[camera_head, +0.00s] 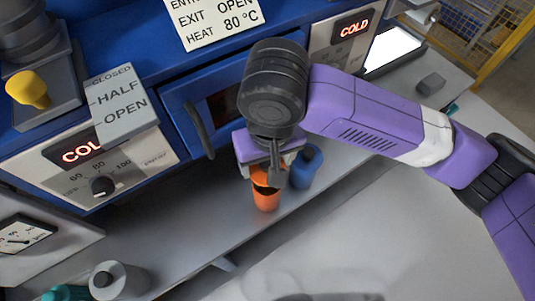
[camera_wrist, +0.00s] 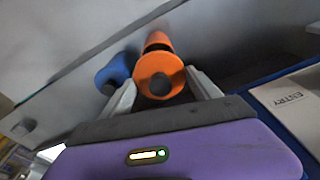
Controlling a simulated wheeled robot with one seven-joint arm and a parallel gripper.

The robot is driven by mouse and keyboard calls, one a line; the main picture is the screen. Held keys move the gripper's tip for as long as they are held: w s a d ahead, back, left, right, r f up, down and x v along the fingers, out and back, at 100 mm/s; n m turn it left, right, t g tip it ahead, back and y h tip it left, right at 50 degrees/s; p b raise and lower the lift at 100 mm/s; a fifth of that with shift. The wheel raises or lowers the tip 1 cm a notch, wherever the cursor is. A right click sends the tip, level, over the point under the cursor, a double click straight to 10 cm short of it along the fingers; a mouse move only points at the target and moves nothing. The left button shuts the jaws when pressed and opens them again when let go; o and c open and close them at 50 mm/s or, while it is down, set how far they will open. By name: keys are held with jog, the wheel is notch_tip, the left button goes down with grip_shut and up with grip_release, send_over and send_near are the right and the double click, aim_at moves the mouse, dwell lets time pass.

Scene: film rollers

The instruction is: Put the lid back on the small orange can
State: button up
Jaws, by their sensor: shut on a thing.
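The small orange can (camera_head: 266,200) stands upright on the grey ledge in front of the blue machine. Its dark mouth partly shows in the head view. My gripper (camera_head: 272,177) is right above the can, shut on the orange lid (camera_head: 260,174). In the wrist view the lid (camera_wrist: 152,71), a round disc with a dark centre, sits between the fingertips of my gripper (camera_wrist: 162,86). The can (camera_wrist: 157,39) shows just behind the lid there. The lid looks slightly above the can's mouth; I cannot tell whether they touch.
A blue can (camera_head: 304,167) stands close on the right of the orange can. The blue machine's door handle (camera_head: 199,130) juts out at left. The light surface (camera_head: 350,235) in front is mostly clear.

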notch_tip(320, 180, down, 6)
jog(key=b, duration=0.4)
jog(key=shift+r+p, duration=0.1)
jog(key=shift+p, duration=0.3)
dwell(1.5)
jog(key=shift+f+p, duration=0.2)
jog(key=shift+p, duration=0.2)
dwell(1.6)
jog(key=o, duration=1.4)
jog(key=shift+s, duration=0.1)
jog(key=shift+o, duration=0.5)
jog(key=shift+r, duration=0.1)
